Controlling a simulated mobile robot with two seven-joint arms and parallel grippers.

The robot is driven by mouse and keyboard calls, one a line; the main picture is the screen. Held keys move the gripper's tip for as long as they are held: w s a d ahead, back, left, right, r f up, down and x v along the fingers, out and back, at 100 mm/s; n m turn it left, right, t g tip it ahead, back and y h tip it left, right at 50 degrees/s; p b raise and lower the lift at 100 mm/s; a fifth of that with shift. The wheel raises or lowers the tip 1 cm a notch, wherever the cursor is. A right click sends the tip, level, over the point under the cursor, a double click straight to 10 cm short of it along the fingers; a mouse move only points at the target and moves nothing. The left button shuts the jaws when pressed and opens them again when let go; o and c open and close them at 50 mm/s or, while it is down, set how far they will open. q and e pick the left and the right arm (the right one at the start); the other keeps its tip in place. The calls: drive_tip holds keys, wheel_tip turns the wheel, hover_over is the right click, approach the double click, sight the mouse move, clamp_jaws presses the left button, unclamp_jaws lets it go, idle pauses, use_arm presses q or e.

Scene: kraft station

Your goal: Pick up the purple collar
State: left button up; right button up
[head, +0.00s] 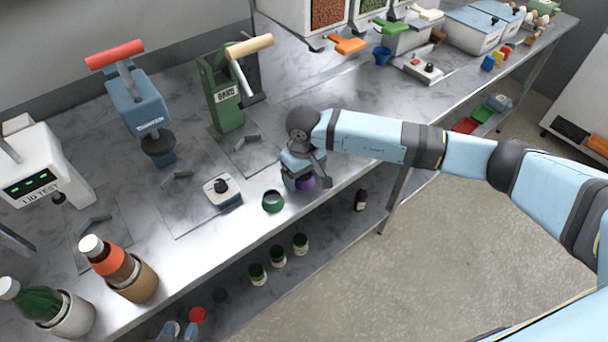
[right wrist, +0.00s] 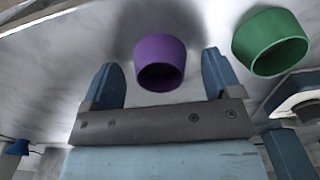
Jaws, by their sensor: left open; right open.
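The purple collar (head: 306,183) stands near the front edge of the worktop, partly hidden by my right gripper (head: 303,178). In the right wrist view the collar (right wrist: 160,50) is a tapered ring with an open end towards the camera. My right gripper (right wrist: 161,68) is open, with one finger on each side of the collar and a visible gap at both sides. It does not hold the collar.
A green collar (head: 273,201) stands close to the left of the purple one. A white box with a black knob (head: 222,190) is further left. Behind stand a green press (head: 222,90) and a blue press (head: 138,105). Small jars (head: 278,256) stand on the shelf below.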

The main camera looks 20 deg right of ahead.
drive_tip(key=shift+f, duration=0.15)
drive_tip(key=c, duration=1)
